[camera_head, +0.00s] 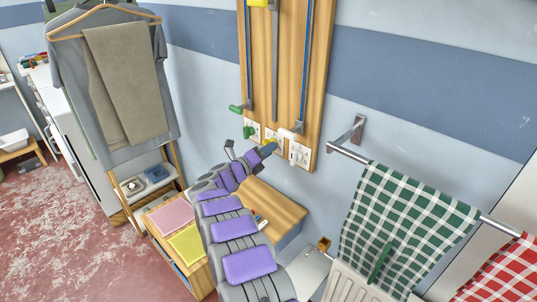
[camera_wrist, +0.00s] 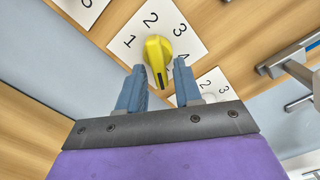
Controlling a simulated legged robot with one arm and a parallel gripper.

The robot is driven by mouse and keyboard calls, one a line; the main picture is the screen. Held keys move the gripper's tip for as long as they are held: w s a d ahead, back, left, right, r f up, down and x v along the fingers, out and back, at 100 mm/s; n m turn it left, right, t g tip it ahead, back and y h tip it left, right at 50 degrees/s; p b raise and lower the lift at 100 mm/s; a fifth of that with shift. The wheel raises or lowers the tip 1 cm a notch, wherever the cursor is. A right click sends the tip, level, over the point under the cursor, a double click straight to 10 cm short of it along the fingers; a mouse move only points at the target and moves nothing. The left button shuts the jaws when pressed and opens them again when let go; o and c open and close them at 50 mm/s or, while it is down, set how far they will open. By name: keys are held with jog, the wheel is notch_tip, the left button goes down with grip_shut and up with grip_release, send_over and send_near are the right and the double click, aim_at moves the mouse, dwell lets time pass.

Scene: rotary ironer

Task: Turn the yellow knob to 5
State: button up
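The yellow knob (camera_wrist: 158,52) is in the upper middle of the wrist view, on a white dial plate (camera_wrist: 150,17) fixed to a wooden board. The digits 1, 2 and 3 show on the plate, with part of a 4 at the right; no 5 can be made out. The knob's narrow, dark-marked end points down in the wrist view, toward my gripper. My gripper (camera_wrist: 158,75) is open, its blue fingers on either side of that end, with visible gaps. In the head view, my gripper (camera_head: 264,151) reaches the lower board and mostly hides the knob.
A metal handle (camera_wrist: 290,60) is right of the dial. A towel rail (camera_head: 350,153) with a green checked towel (camera_head: 405,225) stands at right; a wooden cabinet (camera_head: 270,208) is below.

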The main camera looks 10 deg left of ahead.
jog(key=shift+o, duration=0.4)
jog(key=shift+f, duration=0.15)
jog(key=shift+d+f, duration=0.1)
jog(key=shift+d, duration=0.2)
jog(key=shift+s, duration=0.1)
jog(key=p+v, duration=0.3)
jog(key=v, duration=1.4)
jog(key=shift+a, duration=0.25)
